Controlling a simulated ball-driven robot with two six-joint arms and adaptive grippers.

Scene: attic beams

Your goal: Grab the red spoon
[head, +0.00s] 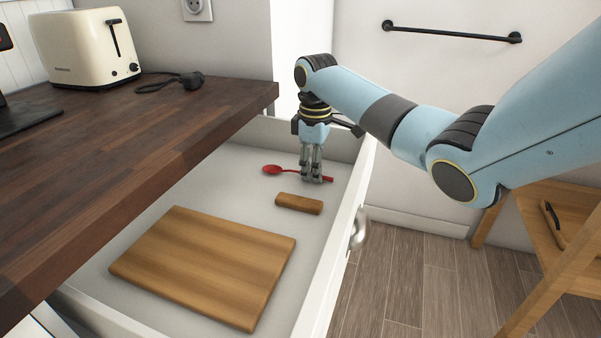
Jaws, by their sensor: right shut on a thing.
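The red spoon (273,170) lies in the open white drawer (352,190), toward its far end. Its bowl points left and its handle runs right, under and between my fingers. My right gripper (312,178) points straight down and is shut on the spoon's handle, low near the drawer floor. The fingers hide the middle of the handle, and its red tip shows to their right. My left gripper is not in view.
A small wooden block (299,204) and a large wooden cutting board (205,265) lie in the drawer, nearer than the spoon. The dark wooden counter (130,160) overhangs the left. A cream toaster (85,48) stands on it. A wooden stool (540,235) stands right.

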